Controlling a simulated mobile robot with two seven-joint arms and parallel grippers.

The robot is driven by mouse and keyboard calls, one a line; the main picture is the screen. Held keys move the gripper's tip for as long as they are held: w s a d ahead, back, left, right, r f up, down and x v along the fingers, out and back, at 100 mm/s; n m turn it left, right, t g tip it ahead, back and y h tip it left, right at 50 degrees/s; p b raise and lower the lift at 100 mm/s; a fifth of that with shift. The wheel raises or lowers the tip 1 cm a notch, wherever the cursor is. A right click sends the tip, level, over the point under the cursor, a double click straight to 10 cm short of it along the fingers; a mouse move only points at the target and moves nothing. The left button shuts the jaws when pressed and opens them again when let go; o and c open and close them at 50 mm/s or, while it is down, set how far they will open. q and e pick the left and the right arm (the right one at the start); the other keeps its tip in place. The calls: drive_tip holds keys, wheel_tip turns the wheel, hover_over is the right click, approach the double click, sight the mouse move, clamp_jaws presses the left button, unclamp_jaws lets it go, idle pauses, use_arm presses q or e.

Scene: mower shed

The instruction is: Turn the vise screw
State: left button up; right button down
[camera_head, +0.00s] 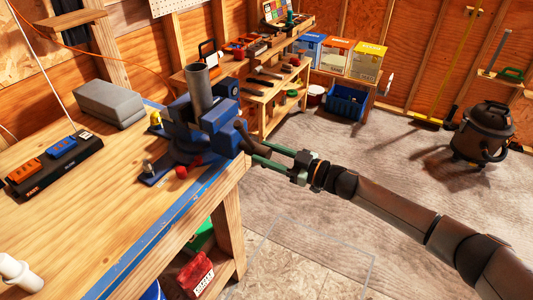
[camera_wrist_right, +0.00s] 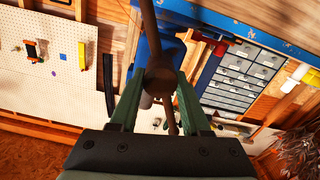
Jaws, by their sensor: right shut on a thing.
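A blue bench vise (camera_head: 226,122) stands on the corner of the wooden workbench (camera_head: 100,215). A grey pipe (camera_head: 199,88) stands upright in its jaws. The vise screw (camera_head: 241,134), with its dark handle bar, faces the room. My right gripper (camera_head: 250,150) comes in from the right and is shut on the screw end. In the right wrist view, the green fingers of my gripper (camera_wrist_right: 160,92) lie on both sides of the round brown screw head (camera_wrist_right: 161,72), and the bar runs up and down through it. My left gripper is not in view.
A grey box (camera_head: 109,103) and a black charger rack with orange and blue packs (camera_head: 55,162) stand on the bench. A shelf with tools (camera_head: 265,88) stands behind the vise. A shop vacuum (camera_head: 484,133) stands at the right. The floor between is mostly clear.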

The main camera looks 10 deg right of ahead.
drive_tip(key=shift+d+f+m, duration=0.15)
drive_tip(key=shift+m, duration=0.5)
drive_tip(key=shift+d+f+m, duration=0.1)
drive_tip(key=shift+f+m, duration=0.05)
drive_tip(key=shift+m, duration=0.8)
drive_tip(key=c, duration=0.8)
unclamp_jaws()
drive_tip(key=o, duration=0.3)
drive_tip(key=shift+r, duration=0.1)
drive_tip(key=shift+o, duration=0.6)
drive_tip(key=shift+a+r, duration=0.1)
drive_tip(key=b+v, duration=0.1)
drive_tip(key=v, duration=1.1)
drive_tip(key=shift+s+d+b, duration=0.2)
drive_tip(key=shift+d+b, duration=0.05)
drive_tip(key=shift+b, duration=0.05)
